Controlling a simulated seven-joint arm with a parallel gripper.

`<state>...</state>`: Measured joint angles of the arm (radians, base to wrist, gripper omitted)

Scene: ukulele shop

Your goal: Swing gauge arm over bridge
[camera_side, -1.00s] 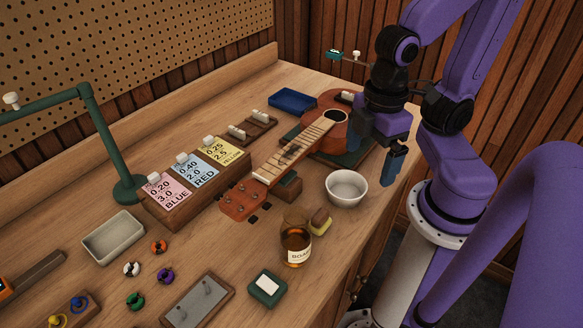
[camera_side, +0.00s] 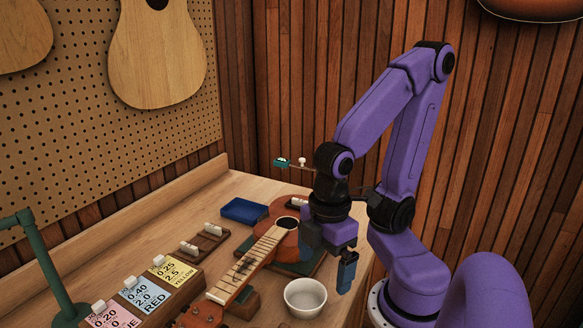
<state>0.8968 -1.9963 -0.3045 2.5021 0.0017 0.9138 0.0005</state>
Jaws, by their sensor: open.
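The gauge arm shows as a small green dial head (camera_side: 283,162) on a thin rod, with a white knob (camera_side: 302,162) beside it. It stands above the far end of the bench, and my wrist hides part of the rod. The ukulele (camera_side: 288,222) lies on a dark green mat, its neck toward the lower left. My gripper (camera_side: 347,271) points down, open and empty, right of the ukulele body and apart from the gauge rod.
A white bowl (camera_side: 305,297) stands just left of and below my gripper. A blue tray (camera_side: 244,211) lies behind the ukulele. Labelled cards (camera_side: 175,270) with white knobs and a green stand (camera_side: 47,265) are at left. Bare bench lies at back left.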

